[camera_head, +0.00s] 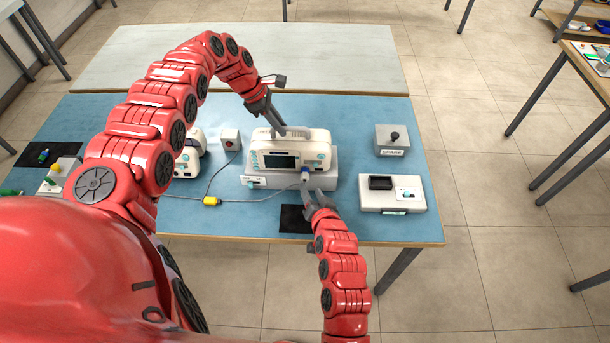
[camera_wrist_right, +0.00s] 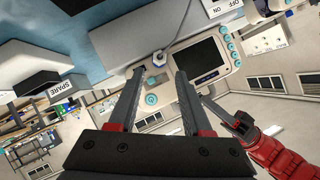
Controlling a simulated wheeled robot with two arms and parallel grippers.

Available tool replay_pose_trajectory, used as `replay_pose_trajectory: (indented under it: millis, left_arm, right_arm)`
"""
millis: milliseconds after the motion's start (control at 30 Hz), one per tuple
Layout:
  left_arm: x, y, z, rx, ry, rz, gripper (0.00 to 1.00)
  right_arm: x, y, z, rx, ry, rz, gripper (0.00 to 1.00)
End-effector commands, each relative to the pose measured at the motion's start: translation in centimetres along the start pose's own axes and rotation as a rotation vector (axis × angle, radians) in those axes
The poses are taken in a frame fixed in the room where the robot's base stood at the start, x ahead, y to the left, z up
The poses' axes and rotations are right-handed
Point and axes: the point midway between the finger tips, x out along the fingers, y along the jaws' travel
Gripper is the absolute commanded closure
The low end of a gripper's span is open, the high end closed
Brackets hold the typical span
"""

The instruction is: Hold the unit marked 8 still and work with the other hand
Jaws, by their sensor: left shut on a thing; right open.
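A white monitor unit (camera_head: 312,156) with a dark screen stands on a grey base (camera_head: 326,184) at mid-table. I cannot read a number on it. My left gripper (camera_head: 281,131) is shut on its top handle, from above. A blue and white plug (camera_head: 306,174) on a grey cable sits at the unit's lower right front. My right gripper (camera_head: 317,203) is open just in front of it. In the right wrist view, the plug (camera_wrist_right: 158,58) shows beyond and between the open fingertips (camera_wrist_right: 160,74), apart from them, with the screen (camera_wrist_right: 196,60) beside it.
The cable runs left to a yellow connector (camera_head: 211,201). A grey box labelled SPARE (camera_head: 383,132) and a white device (camera_head: 372,203) stand right. A black pad (camera_head: 293,220) lies in front.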

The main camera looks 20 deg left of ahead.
Motion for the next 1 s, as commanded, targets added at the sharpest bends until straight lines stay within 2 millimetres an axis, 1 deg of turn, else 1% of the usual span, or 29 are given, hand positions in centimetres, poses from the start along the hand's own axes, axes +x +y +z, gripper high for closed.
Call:
replay_pose_trajectory:
  millis: [300, 400, 500, 700, 967, 1000]
  left_arm:
    - [-0.1, 0.0, 0.0, 0.000, 0.000, 0.001, 1.00]
    - [-0.1, 0.0, 0.0, 0.000, 0.001, 0.001, 1.00]
    - [-0.1, 0.0, 0.0, 0.000, 0.001, 0.001, 1.00]
    - [-0.1, 0.0, 0.0, 0.000, 0.001, 0.001, 1.00]
    - [-0.1, 0.0, 0.0, 0.000, 0.001, 0.001, 1.00]
    - [-0.1, 0.0, 0.0, 0.000, 0.001, 0.001, 1.00]
  right_arm:
    - [4.8, 0.1, -0.2, -0.001, 0.004, 0.002, 0.51]
    - [6.0, 0.1, -0.2, -0.001, 0.003, 0.001, 0.51]
    - [6.8, 0.1, -0.3, 0.000, 0.005, 0.001, 0.51]
    - [7.6, 0.1, -0.2, -0.001, 0.005, 0.002, 0.51]
    - [7.7, 0.1, -0.2, -0.001, 0.006, 0.001, 0.51]
    - [7.7, 0.1, -0.2, -0.001, 0.006, 0.001, 0.53]
